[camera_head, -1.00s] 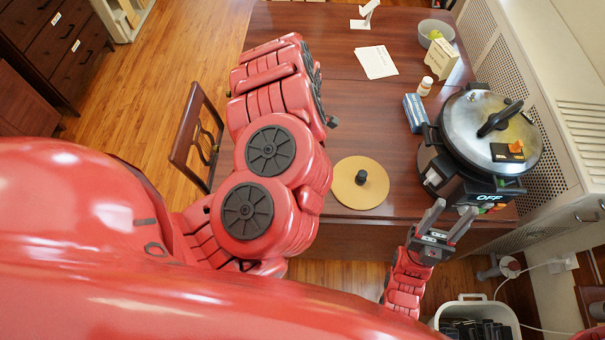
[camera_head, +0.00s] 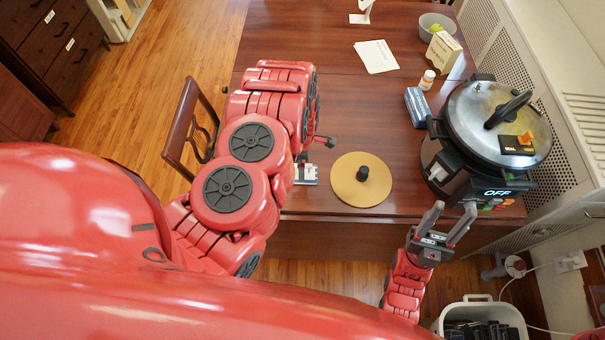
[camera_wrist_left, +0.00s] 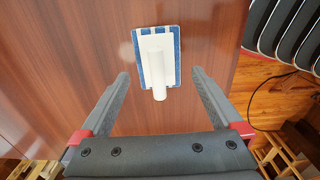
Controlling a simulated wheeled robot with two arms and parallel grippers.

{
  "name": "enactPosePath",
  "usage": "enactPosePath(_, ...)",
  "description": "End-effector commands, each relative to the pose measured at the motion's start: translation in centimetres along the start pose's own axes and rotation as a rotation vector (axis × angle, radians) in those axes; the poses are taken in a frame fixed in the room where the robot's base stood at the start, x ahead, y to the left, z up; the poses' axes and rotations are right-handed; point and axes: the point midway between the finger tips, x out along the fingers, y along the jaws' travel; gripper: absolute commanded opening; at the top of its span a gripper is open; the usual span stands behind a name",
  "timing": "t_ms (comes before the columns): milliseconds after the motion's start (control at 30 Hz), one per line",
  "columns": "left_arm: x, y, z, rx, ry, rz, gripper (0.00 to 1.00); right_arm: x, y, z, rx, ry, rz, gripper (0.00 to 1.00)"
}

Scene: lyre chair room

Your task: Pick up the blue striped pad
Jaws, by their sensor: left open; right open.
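The blue striped pad (camera_wrist_left: 172,58) lies flat on the wooden table in the left wrist view, with a white plate and white handle (camera_wrist_left: 158,75) on top. In the head view a small part of the pad (camera_head: 306,173) shows beside my left arm, which hides the rest. My left gripper (camera_wrist_left: 160,76) is open and empty, its fingers on either side of the handle's near end in the picture, apart from it. In the head view the left arm largely hides this gripper. My right gripper (camera_head: 452,213) is open and empty in front of the table's edge, below the cooker.
A round tan disc (camera_head: 345,185) with a black knob lies right of the pad. A large cooker (camera_head: 470,165), a blue box (camera_head: 416,107), a small bottle (camera_head: 427,80) and papers (camera_head: 376,56) are on the table (camera_head: 300,40). A chair (camera_head: 180,125) stands at its left.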

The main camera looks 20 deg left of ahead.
Motion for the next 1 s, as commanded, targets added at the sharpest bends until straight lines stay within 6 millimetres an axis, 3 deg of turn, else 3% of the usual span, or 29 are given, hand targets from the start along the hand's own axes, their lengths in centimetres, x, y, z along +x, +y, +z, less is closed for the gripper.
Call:
enactPosePath(167, 1.7, 0.1, -0.1, -0.001, 0.001, -0.001, 1.00, -1.2, -0.1, 0.2, 0.000, 0.000, 0.000, 0.50)
enactPosePath(500, 4.5, 0.3, 0.0, -0.001, 0.003, -0.001, 1.00, 0.6, 0.0, -0.1, 0.000, 0.000, 0.000, 0.50)
enactPosePath(867, 5.1, 0.3, 0.2, 0.000, -0.001, 0.000, 1.00, 0.6, 0.0, -0.1, 0.000, 0.000, 0.000, 0.50)
enactPosePath(1000, 5.1, 0.3, 0.2, 0.000, -0.001, 0.000, 0.77, 0.6, 0.0, -0.1, 0.000, 0.000, 0.000, 0.50)
